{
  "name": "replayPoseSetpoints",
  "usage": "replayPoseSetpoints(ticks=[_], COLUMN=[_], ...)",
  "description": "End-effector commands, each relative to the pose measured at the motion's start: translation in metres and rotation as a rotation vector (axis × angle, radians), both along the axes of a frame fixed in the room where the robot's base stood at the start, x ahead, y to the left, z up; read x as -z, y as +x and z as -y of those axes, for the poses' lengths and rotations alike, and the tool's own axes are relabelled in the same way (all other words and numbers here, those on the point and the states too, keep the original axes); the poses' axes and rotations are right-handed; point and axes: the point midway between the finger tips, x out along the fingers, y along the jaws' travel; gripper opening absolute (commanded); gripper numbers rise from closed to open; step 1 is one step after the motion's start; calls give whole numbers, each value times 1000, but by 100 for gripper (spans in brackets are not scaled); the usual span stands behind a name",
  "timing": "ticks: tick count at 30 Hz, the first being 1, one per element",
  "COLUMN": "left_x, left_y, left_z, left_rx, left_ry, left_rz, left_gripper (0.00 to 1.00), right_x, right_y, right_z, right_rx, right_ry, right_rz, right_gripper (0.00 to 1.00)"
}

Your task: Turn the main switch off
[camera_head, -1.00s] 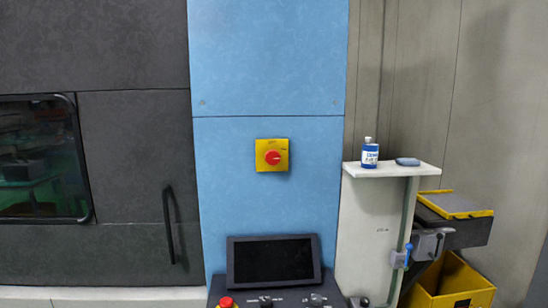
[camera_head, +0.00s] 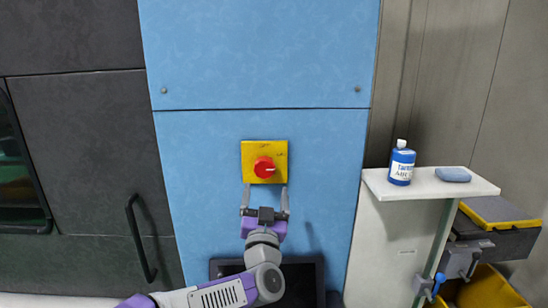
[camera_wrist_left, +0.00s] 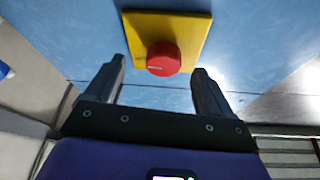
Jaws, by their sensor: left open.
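The main switch is a red round knob (camera_head: 264,167) on a yellow square plate (camera_head: 282,150), fixed to the blue panel. In the left wrist view the red knob (camera_wrist_left: 163,59) shows ahead, between and beyond the fingertips, on its yellow plate (camera_wrist_left: 190,28). My left gripper (camera_head: 265,192) is open and empty just below the plate in the head view. Its two fingers point up toward the switch, one on either side of the knob's line. In the left wrist view the open left gripper (camera_wrist_left: 159,72) appears apart from the knob. My right gripper is out of view.
The blue panel (camera_head: 210,200) is flat around the switch. A dark screen (camera_head: 305,275) sits below, partly hidden by my left arm. A black door handle (camera_head: 140,238) stands at left. A white shelf (camera_head: 430,188) at right holds a blue bottle (camera_head: 401,165) and a blue block (camera_head: 453,174).

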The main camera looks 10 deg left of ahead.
Motion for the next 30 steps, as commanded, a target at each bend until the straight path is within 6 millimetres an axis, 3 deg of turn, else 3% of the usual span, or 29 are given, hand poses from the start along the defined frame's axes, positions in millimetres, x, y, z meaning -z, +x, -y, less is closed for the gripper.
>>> replayPoseSetpoints(ticks=[4,16,27,30], left_x=[-13,-32,-33,-33], left_y=[8,60,66,66], left_z=[-3,-14,-16,-16], left_rx=[-9,-6,-6,-6], left_ry=[3,2,3,3], left_rz=[12,9,10,10], left_gripper=[82,82,82,70], right_x=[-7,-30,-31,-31], right_y=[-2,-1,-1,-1], right_z=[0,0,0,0], right_rx=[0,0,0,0], right_ry=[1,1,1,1], right_rz=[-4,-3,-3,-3], right_gripper=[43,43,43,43])
